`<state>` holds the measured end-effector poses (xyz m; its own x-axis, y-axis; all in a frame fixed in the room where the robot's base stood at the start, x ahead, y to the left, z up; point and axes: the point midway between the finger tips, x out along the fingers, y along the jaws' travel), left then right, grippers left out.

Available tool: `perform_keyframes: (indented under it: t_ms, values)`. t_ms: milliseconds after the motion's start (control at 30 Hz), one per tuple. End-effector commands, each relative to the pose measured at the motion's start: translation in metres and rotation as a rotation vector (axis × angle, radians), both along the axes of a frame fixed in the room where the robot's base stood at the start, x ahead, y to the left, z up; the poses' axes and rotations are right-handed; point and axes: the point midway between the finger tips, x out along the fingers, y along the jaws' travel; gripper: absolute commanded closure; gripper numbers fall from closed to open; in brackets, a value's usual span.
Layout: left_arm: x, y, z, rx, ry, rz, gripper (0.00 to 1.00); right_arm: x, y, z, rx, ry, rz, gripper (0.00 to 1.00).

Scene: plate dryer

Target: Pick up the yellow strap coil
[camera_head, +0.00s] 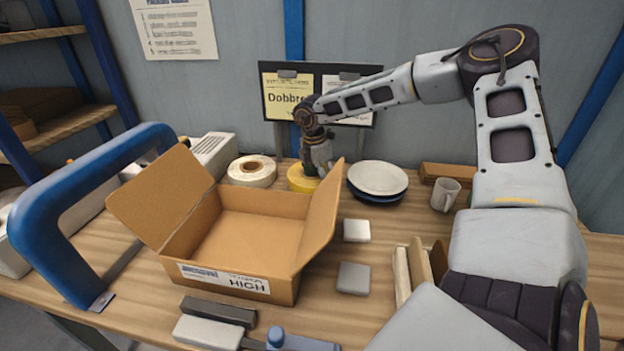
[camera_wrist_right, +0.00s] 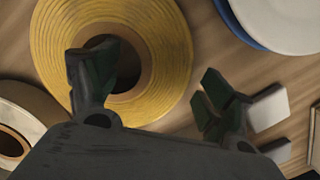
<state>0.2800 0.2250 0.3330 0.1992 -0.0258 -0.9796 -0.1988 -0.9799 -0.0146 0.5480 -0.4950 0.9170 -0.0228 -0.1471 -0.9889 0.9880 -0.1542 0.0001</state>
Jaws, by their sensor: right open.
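The yellow strap coil (camera_head: 303,179) lies flat on the table behind the open cardboard box, partly hidden by my right gripper and the box flap. In the right wrist view the coil (camera_wrist_right: 165,55) fills the upper middle, with its brown core and dark hole showing. My right gripper (camera_head: 322,167) reaches down over the coil's right side. In the wrist view the right gripper (camera_wrist_right: 155,95) is open, one finger over the coil's hole and the other outside its rim. Nothing is between the fingers except the coil's ring below; contact cannot be told. My left gripper is not in view.
The open cardboard box (camera_head: 238,285) stands in front of the coil. A white tape roll (camera_head: 238,178) lies left of it. A stack of plates (camera_head: 377,180) is on the right, with a mug (camera_head: 445,194) beyond. Small grey blocks (camera_head: 354,277) lie in front.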

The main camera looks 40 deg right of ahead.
Motion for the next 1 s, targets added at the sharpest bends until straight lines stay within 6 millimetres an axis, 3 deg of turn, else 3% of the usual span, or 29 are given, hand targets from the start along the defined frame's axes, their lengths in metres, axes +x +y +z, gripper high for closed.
perform_keyframes:
  t_ms: [67, 600, 1000]
  values:
    - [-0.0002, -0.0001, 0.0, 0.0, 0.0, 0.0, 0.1, 0.0, 0.0, 0.0001, 0.0, 0.0, 0.0, 0.19]
    - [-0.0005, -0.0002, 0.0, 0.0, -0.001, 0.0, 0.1, 0.0006, 0.0, 0.001, 0.0, -0.002, 0.0, 0.86]
    - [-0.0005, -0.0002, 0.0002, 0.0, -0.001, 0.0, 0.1, 0.001, -0.0003, 0.0064, -0.001, -0.003, -0.001, 0.86]
